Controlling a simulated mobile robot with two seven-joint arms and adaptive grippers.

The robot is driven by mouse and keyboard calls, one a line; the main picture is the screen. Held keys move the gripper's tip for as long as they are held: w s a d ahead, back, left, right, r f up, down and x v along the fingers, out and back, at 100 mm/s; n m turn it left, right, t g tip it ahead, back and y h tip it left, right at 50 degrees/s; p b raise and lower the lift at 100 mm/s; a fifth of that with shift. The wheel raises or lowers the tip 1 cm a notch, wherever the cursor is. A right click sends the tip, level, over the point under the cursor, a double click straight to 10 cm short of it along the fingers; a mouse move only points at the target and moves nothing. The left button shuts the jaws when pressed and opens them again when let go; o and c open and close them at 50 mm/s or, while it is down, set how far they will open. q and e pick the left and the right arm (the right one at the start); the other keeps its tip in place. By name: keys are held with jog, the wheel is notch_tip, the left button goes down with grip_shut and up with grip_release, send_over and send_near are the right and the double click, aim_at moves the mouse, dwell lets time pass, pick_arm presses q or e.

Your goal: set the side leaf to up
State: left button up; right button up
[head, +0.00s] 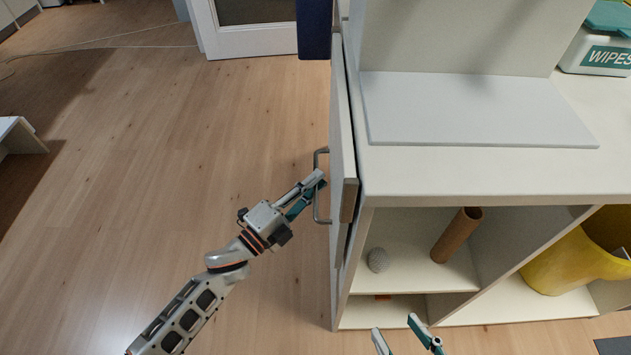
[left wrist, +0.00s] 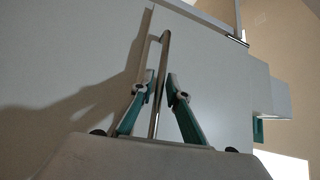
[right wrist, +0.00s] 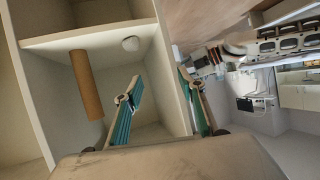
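The side leaf (head: 342,150) is a pale panel hanging down along the left side of the white cabinet. It carries a grey metal bar handle (head: 316,212), which also shows in the left wrist view (left wrist: 163,60). My left gripper (head: 318,181) is at this handle. In the left wrist view its two fingers (left wrist: 159,84) stand apart on either side of the bar, with small gaps visible, so it looks open around it. My right gripper (head: 396,326) is open and empty in front of the cabinet's lower shelves; its spread fingers also show in the right wrist view (right wrist: 156,85).
The cabinet top (head: 480,172) holds a raised pale board (head: 475,110) and a wipes tub (head: 600,50). The shelves hold a brown tube (head: 456,235), a grey ball (head: 378,260) and a yellow container (head: 570,262). Wooden floor (head: 150,150) left of the leaf is clear.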

pick_arm(q)
jog(key=shift+w+d, duration=0.2)
grip_shut()
jog(key=shift+r, duration=0.1)
